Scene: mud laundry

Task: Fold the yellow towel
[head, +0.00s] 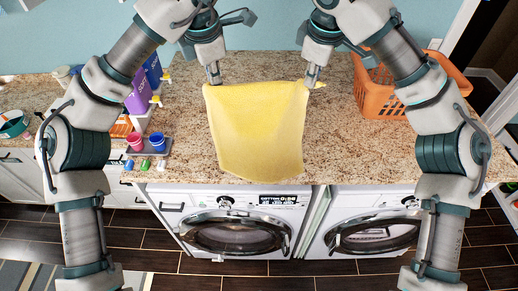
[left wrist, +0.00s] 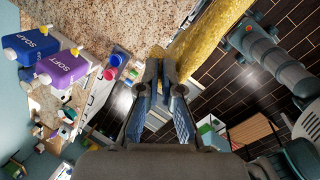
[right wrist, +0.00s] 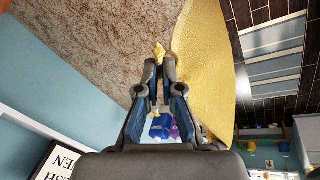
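The yellow towel (head: 257,130) is spread out flat between my two grippers, its top edge nearly straight and its lower edge near the counter's front edge. I cannot tell how much of it touches the counter. My left gripper (head: 214,78) is shut on its top left corner; the towel runs beside the fingertips in the left wrist view (left wrist: 205,45). My right gripper (head: 311,80) is shut on its top right corner, and a small yellow tip pokes out past the fingers in the right wrist view (right wrist: 159,50).
An orange basket (head: 385,92) stands on the speckled counter (head: 335,140) at the right. Purple and blue bottles (head: 140,95) and small pink and blue cups (head: 147,142) stand at the left. Two washing machines (head: 235,230) are below the counter.

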